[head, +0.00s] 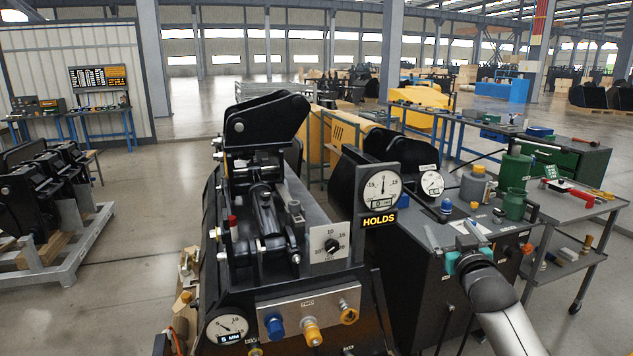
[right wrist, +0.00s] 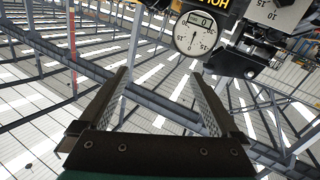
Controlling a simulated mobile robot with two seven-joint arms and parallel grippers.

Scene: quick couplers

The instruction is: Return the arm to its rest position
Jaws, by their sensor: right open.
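My right arm comes in from the lower right of the head view. Its gripper (head: 468,243) is in front of the dark cabinet with the hoses, small in the picture. In the right wrist view the two fingers (right wrist: 161,75) stand apart with nothing between them, so it is open and empty. Beyond them are roof beams and, upside down, a round gauge (right wrist: 194,33) and a lit sign. My left gripper is not in view.
A grey cart (head: 585,205) with tools is at right, a coupler rack (head: 70,245) at left.

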